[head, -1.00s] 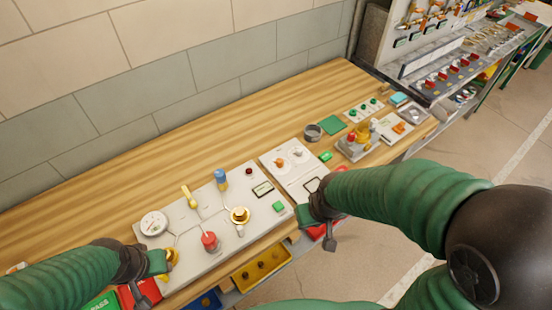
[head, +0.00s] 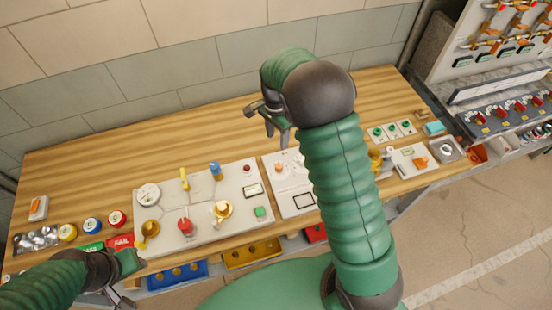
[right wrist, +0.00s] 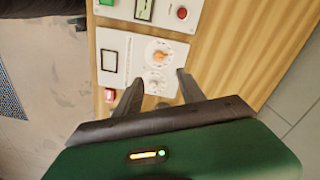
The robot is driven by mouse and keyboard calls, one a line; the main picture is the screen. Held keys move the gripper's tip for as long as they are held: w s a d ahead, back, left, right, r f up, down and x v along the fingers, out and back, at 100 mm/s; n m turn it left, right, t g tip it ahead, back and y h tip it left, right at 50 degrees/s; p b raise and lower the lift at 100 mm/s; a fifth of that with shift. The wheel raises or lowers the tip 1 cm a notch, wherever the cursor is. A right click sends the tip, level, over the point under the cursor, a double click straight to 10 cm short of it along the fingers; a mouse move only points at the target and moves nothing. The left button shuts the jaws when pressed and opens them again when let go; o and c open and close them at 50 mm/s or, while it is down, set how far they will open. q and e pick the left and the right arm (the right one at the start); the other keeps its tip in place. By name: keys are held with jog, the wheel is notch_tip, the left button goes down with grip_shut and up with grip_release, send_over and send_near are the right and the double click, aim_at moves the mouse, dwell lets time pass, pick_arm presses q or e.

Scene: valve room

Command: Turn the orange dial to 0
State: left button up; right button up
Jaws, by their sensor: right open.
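The orange dial (head: 278,168) sits on the white panel (head: 292,204) in the middle of the bench. In the right wrist view the orange dial (right wrist: 158,56) lies on a round printed scale, with a plain pale dial (right wrist: 155,82) beside it. My right gripper (head: 267,122) is open and empty above the bench, behind the panel in the head view. In the right wrist view its fingertips (right wrist: 158,78) frame the dials, apart from them. The dial's reading is too small to tell. My left gripper (head: 126,280) is at the bench's front left; its jaws are unclear.
A larger board (head: 205,205) with valves, a gauge and buttons lies left of the panel. A green-button strip (head: 391,131) and small devices stand to the right. My right arm hides part of the bench. The wooden bench (head: 130,150) is clear along the wall.

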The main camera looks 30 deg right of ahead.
jog(key=p, duration=0.2)
send_near(278, 165)
jog(key=f, duration=0.3)
jog(key=d+f+p, duration=0.1)
jog(key=f, duration=0.5)
jog(key=shift+s+d, duration=0.25)
jog(key=shift+s, duration=0.05)
jog(key=shift+a+f, duration=0.1)
jog(key=shift+f, duration=0.1)
jog(key=shift+a+r, duration=0.2)
jog(key=shift+a, duration=1)
jog(key=shift+c, duration=1.2)
jog(key=shift+r, duration=0.1)
jog(key=shift+c, duration=1.1)
jog(key=shift+d, duration=0.2)
jog(key=shift+c, duration=1.4)
jog(key=shift+d, duration=0.25)
jog(key=shift+c, duration=1.2)
jog(key=shift+d, duration=0.35)
grip_shut()
pick_arm(q)
jog(key=a+r, duration=0.1)
jog(key=r, duration=0.2)
jog(key=shift+a+r, duration=0.1)
jog(key=shift+a, duration=0.3)
pick_arm(e)
jog(key=shift+a, duration=0.25)
